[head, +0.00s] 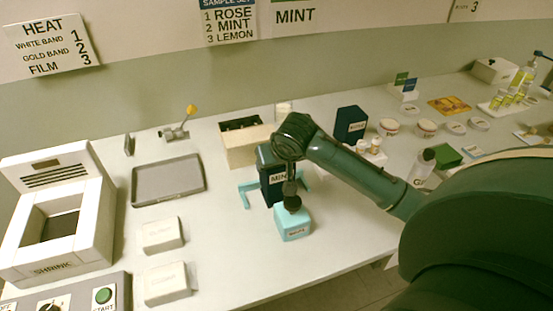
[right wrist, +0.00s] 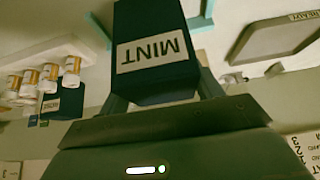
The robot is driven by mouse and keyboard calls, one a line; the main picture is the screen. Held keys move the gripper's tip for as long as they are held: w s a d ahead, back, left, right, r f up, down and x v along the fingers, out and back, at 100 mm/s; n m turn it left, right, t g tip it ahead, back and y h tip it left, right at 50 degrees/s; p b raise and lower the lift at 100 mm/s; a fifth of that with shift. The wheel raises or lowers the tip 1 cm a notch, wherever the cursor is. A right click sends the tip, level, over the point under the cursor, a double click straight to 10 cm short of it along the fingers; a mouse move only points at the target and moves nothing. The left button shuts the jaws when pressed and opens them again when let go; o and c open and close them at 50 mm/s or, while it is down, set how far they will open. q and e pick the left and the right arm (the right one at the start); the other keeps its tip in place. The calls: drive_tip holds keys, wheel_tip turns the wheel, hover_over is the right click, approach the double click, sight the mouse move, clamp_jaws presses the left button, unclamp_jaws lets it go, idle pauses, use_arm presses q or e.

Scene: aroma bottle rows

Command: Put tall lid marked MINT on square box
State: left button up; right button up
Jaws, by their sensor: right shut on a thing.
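The tall dark navy lid (head: 270,180) has a white label reading MINT and stands upright near the middle of the table. In the right wrist view the lid (right wrist: 150,20) fills the space between my fingers, its label upside down. My right gripper (right wrist: 160,92) is shut on it. In the head view my right wrist covers part of the lid, and its lower edge is partly hidden. Whether a square box is under it cannot be told. A light-blue square box (head: 293,230) with a small unreadable label stands just in front, a dark round part above it. My left gripper is not in view.
Light-blue brackets (head: 246,194) flank the lid. A beige open box (head: 240,150) is behind it. A navy box (head: 350,122) stands behind right. Left are a grey tray (head: 168,180), two white boxes (head: 161,234) and the SHRINK machine (head: 90,225).

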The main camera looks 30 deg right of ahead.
drive_tip(key=shift+f, duration=0.1)
drive_tip(key=shift+f, duration=0.5)
idle(0.6)
drive_tip(key=shift+f, duration=0.1)
idle(0.4)
drive_tip(key=shift+f, duration=0.25)
idle(0.4)
drive_tip(key=o, duration=1.1)
drive_tip(key=shift+c, duration=0.2)
